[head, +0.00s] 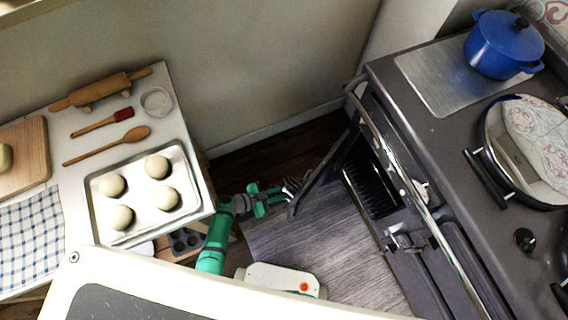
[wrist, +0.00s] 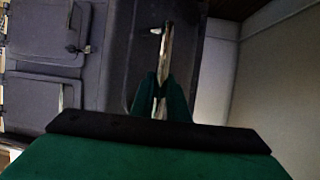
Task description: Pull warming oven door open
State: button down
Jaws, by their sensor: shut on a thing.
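The warming oven door (head: 326,168) is a dark panel on the range's front. It stands swung well out from the range, and the dark opening (head: 372,188) with a ribbed rack shows behind it. My gripper (head: 283,194) is at the door's outer face, shut on its handle. In the wrist view the metal handle (wrist: 166,45) runs up from between the green fingertips of my gripper (wrist: 161,100), with the dark grey door panel (wrist: 138,45) behind it.
The range (head: 440,135) has a long front rail (head: 405,180); a blue pot (head: 503,45) stands on top. At left, a counter holds a tray (head: 112,235) of dough balls, a rolling pin (head: 98,91) and wooden spoon (head: 108,146). Some wooden floor (head: 335,265) is clear.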

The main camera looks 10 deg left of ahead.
jog(key=c, duration=1.7)
grip_release()
jog(key=shift+d, duration=0.3)
jog(key=shift+a, duration=0.2)
jog(key=shift+d, duration=0.1)
